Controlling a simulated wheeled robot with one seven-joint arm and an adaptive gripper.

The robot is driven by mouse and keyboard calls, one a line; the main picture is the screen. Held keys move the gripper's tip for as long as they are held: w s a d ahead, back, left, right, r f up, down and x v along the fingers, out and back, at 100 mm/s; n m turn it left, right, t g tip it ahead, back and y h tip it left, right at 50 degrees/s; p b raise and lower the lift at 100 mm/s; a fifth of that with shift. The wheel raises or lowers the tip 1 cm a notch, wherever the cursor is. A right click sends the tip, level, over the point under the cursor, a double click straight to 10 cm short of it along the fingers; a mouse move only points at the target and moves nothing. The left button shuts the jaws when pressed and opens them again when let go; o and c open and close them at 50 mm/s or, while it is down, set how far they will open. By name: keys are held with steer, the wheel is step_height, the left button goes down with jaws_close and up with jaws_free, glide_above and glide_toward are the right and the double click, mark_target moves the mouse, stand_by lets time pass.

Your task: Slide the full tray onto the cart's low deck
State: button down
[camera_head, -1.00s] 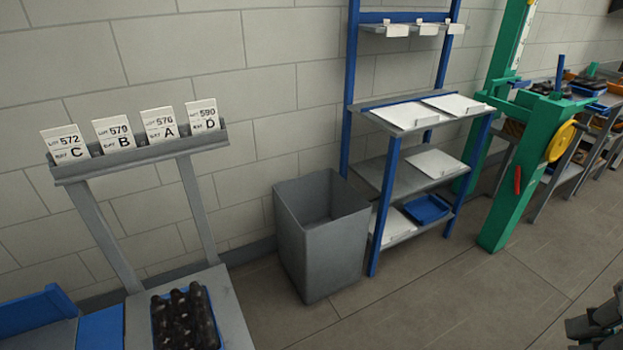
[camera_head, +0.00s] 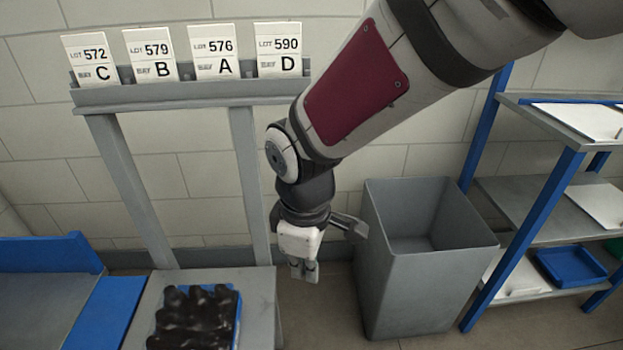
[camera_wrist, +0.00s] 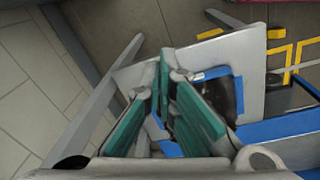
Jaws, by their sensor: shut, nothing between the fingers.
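The blue tray (camera_head: 238,322) holds several dark bottles (camera_head: 190,316), closely packed. It sits on a low grey surface (camera_head: 262,300) below a rack of lot cards, at the lower edge of the head view. In the wrist view the tray (camera_wrist: 213,73) and dark bottles show partly behind my fingers. My gripper (camera_head: 304,272) points down, shut and empty, to the right of the tray and above it, apart from it. I cannot tell for certain which part is the cart's low deck.
Lot cards C, B, A and D stand on a grey rack (camera_head: 190,93) behind the tray. A grey bin (camera_head: 420,275) stands right of my gripper, with a blue-posted shelf (camera_head: 535,225) beyond. A blue-edged grey surface (camera_head: 40,300) lies left. Yellow floor markings (camera_wrist: 282,50) show in the wrist view.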

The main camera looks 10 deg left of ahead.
steer(key=s+a+f+n+b, duration=0.1)
steer(key=a+f+b, duration=0.1)
steer(key=f, duration=0.5)
steer(key=s+a+f+n+b, duration=0.1)
steer(key=a+f+b, duration=0.2)
steer(key=f, duration=0.5)
steer(key=a+f+n+b, duration=0.2)
steer(key=a+f, duration=0.1)
steer(key=f, duration=0.4)
steer(key=shift+s+a+f+g, duration=0.1)
steer(key=shift+s+f+g, duration=0.1)
steer(key=shift+s+g, duration=0.2)
steer(key=a, duration=0.2)
steer(key=shift+s+a+r+b, duration=0.3)
steer(key=shift+s+b, duration=0.05)
steer(key=shift+b, duration=0.05)
steer(key=shift+s+a, duration=0.1)
steer(key=shift+a, duration=0.55)
steer(key=shift+r, duration=0.1)
